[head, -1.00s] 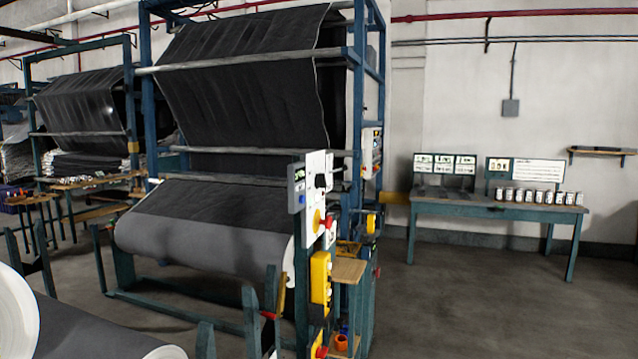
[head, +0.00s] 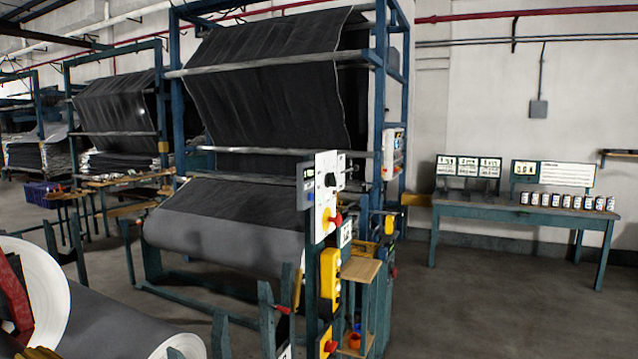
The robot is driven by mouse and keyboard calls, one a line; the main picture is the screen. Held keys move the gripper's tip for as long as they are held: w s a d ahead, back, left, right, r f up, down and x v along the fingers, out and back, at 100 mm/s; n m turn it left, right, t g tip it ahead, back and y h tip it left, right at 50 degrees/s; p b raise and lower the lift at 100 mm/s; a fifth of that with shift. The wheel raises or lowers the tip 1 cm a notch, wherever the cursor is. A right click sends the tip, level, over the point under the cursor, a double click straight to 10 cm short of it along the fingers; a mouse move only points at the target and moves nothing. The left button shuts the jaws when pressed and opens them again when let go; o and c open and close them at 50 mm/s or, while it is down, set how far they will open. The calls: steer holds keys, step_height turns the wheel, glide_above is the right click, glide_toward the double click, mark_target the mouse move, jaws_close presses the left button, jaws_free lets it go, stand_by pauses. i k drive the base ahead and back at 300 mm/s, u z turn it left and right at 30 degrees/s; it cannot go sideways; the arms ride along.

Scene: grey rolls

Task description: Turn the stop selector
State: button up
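A white control panel (head: 323,198) stands upright on a post at the right front of the roll machine in the head view. It bears a black rotary knob (head: 331,180) near the top and a red handle on a yellow base (head: 333,219) lower down. I cannot tell from its labels which of these is the stop selector. A grey box with a small display (head: 306,186) is fixed at the panel's left edge. My gripper is not in view.
A yellow button box (head: 329,278) hangs below the panel, beside a small wooden shelf (head: 361,270). A large grey roll (head: 225,240) lies behind. Another roll (head: 120,310) fills the lower left. Open floor (head: 480,310) lies right, before a bench (head: 500,208) with several cans.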

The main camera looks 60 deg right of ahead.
mark_target(330, 177)
steer(key=u, duration=0.3)
steer(key=k, duration=1.95)
steer(key=z, duration=0.5)
steer(key=i, duration=0.95)
steer(key=z, duration=0.05)
